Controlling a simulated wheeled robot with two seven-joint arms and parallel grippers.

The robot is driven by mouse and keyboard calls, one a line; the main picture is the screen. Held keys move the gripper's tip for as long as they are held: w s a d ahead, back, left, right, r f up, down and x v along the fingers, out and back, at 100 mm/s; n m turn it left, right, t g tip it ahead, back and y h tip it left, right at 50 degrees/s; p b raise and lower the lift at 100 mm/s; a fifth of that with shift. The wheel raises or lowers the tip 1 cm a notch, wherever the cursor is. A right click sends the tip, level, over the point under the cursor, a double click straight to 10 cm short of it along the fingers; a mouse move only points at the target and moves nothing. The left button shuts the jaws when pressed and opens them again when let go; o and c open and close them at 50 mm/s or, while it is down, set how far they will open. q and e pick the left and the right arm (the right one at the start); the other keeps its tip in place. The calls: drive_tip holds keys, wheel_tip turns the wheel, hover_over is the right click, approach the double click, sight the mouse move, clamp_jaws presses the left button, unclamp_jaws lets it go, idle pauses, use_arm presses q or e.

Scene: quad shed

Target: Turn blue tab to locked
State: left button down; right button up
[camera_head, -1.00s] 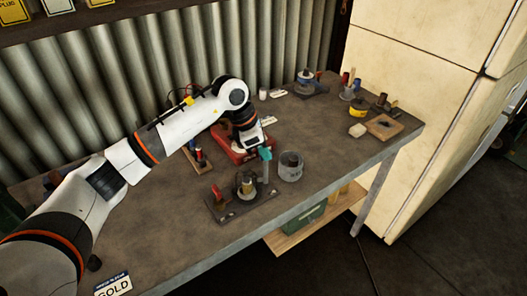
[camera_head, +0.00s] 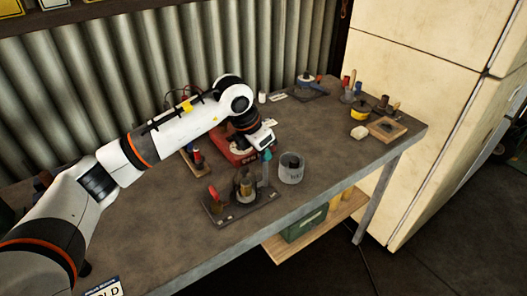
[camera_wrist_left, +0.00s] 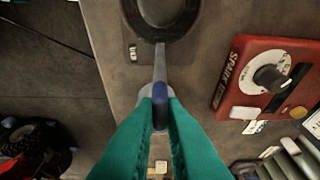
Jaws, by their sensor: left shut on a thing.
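The blue tab (camera_wrist_left: 160,91) is at the end of a grey lever that reaches out from a round dark-rimmed part (camera_wrist_left: 160,14) in the left wrist view. My left gripper (camera_wrist_left: 160,103), with teal fingers, is shut on the tab, with a finger on either side. In the head view, my left gripper (camera_head: 267,156) points down at the right side of the fixture plate (camera_head: 227,216), which carries the round part (camera_head: 246,187) and a red-topped piece (camera_head: 213,196). The tab is not clear there. A small plate label (camera_wrist_left: 132,53) is too small to read. My right gripper is out of view.
A grey cup (camera_head: 291,171) stands close to the right of my left gripper. A red box with a dial (camera_wrist_left: 262,78) lies on the wall side. The bench's front edge is near the fixture. Several tools and a wooden tray (camera_head: 387,128) are farther right.

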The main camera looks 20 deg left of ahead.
use_arm(q)
drive_tip(key=shift+r, duration=0.1)
drive_tip(key=c, duration=1.5)
unclamp_jaws()
drive_tip(key=b+v, duration=0.2)
drive_tip(key=v, duration=1)
drive_tip(key=shift+b, duration=0.3)
